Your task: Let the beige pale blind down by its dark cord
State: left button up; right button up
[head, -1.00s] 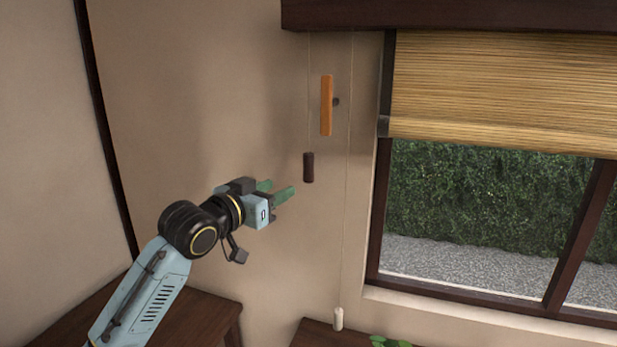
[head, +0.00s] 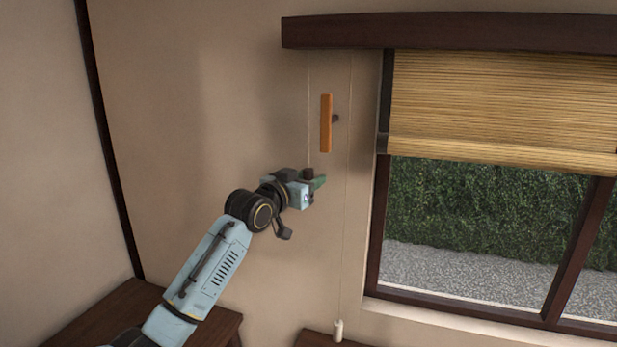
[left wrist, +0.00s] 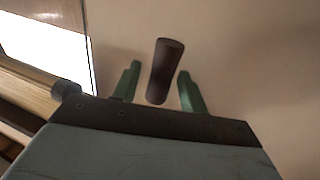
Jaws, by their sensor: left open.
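The beige blind (head: 500,105) hangs part way down over the upper window in the head view. A thin cord (head: 309,110) drops from the dark header and ends in a dark brown cylindrical pull (head: 308,173). My left gripper (head: 319,184) is at this pull and hides most of it in the head view. In the left wrist view, the dark pull (left wrist: 165,70) stands slightly tilted between the two green fingers of the left gripper (left wrist: 159,75). The fingers are open, with a gap visible on each side. My right gripper is not in view.
An orange wooden bar (head: 326,123) is fixed to the wall just above the gripper. A second, pale cord (head: 346,220) with a white pull (head: 338,330) hangs to the right. Dark wooden furniture (head: 100,320) stands low at the left.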

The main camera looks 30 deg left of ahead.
pick_arm(q)
jog(key=shift+w, duration=0.2)
grip_shut()
dwell(0.3)
